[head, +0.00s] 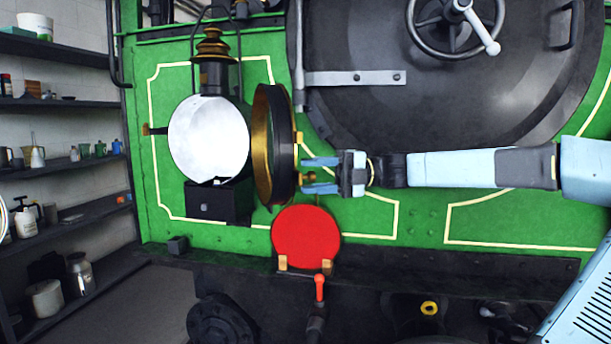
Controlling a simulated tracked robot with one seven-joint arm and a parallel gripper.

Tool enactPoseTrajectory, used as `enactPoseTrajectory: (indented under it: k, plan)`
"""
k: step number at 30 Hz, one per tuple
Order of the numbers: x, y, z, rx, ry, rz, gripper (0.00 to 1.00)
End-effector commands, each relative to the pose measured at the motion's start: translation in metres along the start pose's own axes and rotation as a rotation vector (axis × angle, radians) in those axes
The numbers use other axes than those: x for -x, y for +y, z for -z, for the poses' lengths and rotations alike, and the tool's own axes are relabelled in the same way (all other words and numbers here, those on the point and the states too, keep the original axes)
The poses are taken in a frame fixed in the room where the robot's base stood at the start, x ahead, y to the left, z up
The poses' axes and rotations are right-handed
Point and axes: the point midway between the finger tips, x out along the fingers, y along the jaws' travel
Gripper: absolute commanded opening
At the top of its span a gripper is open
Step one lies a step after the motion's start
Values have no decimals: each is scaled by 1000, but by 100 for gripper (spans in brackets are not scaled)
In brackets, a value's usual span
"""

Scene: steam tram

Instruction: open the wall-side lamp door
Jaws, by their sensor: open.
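The wall-side lamp (208,140) is on the green front plate at the left, near the shelves. It has a black and brass chimney and a black base, and its pale round reflector is exposed. Its round lamp door (284,145), with a brass inner rim and dark outer face, stands swung out on the right side, nearly edge-on to the view. My gripper (308,176) comes in from the right with its blue fingers apart. Between the fingertips is a small brass piece at the door's outer side. I cannot tell whether the fingers touch the door.
A red disc (306,237) stands on brass brackets just below the door and gripper. A red-handled lever (319,288) is under it. The large dark smokebox door (430,80) with a handwheel (455,25) fills the upper right. Wall shelves (50,103) hold several cans at the left.

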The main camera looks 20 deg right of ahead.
Motion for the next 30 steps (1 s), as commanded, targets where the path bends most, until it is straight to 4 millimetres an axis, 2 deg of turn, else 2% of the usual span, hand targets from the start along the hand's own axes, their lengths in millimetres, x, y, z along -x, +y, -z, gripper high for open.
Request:
enactPoseTrajectory:
  k: [12, 18, 24, 30]
  plan:
    - [79, 1, -2, 0, -5, -1, 47]
    - [110, 1, -2, 1, -5, -1, 47]
    - [125, 2, -2, 1, -4, -2, 47]
    - [128, 1, -2, 1, -3, -1, 47]
